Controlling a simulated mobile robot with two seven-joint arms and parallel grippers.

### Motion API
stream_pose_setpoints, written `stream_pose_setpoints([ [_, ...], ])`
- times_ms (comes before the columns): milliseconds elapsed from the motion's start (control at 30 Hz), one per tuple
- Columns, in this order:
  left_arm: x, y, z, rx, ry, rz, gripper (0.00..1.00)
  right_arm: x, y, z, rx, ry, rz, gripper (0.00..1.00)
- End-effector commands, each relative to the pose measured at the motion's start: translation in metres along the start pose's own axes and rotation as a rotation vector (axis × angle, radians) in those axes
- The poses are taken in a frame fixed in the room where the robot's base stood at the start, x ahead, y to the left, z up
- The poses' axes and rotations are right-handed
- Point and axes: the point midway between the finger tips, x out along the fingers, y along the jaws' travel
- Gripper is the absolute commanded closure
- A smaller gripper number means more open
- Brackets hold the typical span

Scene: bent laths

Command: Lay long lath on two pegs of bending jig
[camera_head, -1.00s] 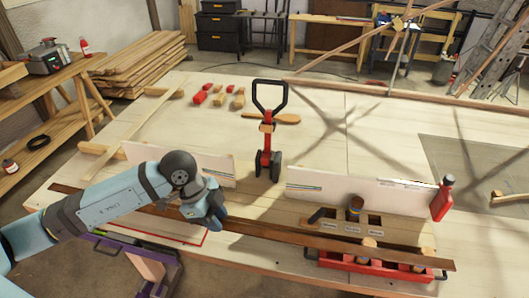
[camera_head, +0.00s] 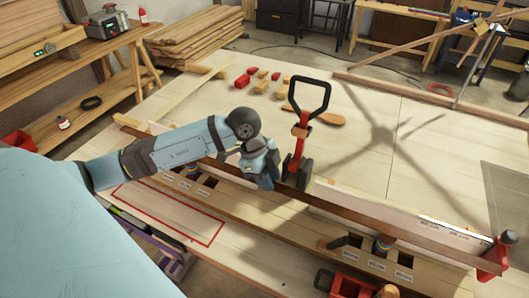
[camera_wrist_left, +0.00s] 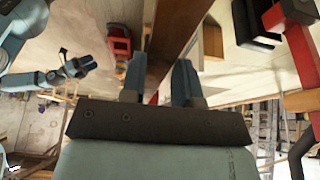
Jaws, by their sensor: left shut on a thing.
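The long lath (camera_head: 400,226) is a dark brown strip that slants from upper left to lower right across the table. My left gripper (camera_head: 264,180) is shut on it near its middle; the lath also shows between the fingers in the left wrist view (camera_wrist_left: 175,35). The bending jig (camera_head: 290,240) is a long board with labelled square slots. One banded peg (camera_head: 193,169) stands at its left slots and another (camera_head: 383,246) at its right slots. The lath passes behind both pegs in the picture; I cannot tell if it touches them. My right gripper (camera_wrist_left: 78,66) shows small in the left wrist view, its jaws unclear.
A red-and-black upright clamp (camera_head: 303,145) stands right by the lath and gripper. A pale fence board (camera_head: 350,205) runs along the lath. A red crate (camera_head: 345,285) is at the front edge. A red-outlined area (camera_head: 165,208) is bare.

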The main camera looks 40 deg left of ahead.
Motion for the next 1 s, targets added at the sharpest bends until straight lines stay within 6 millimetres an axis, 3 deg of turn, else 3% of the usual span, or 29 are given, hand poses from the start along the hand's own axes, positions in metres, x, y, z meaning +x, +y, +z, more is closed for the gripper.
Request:
stream_pose_setpoints([
  [400, 0.001, -0.051, 0.0, -0.001, 0.003, -0.002, 0.96, 0.012, 0.0, 0.006, -0.004, 0.01, -0.004, 0.45],
  [800, 0.051, -0.049, 0.021, -0.001, 0.001, 0.0, 0.96, 0.036, -0.007, 0.042, -0.001, 0.002, -0.023, 0.45],
  [1000, 0.066, -0.049, 0.027, -0.001, 0.001, -0.001, 0.96, 0.041, -0.01, 0.047, -0.003, 0.004, -0.031, 0.45],
])
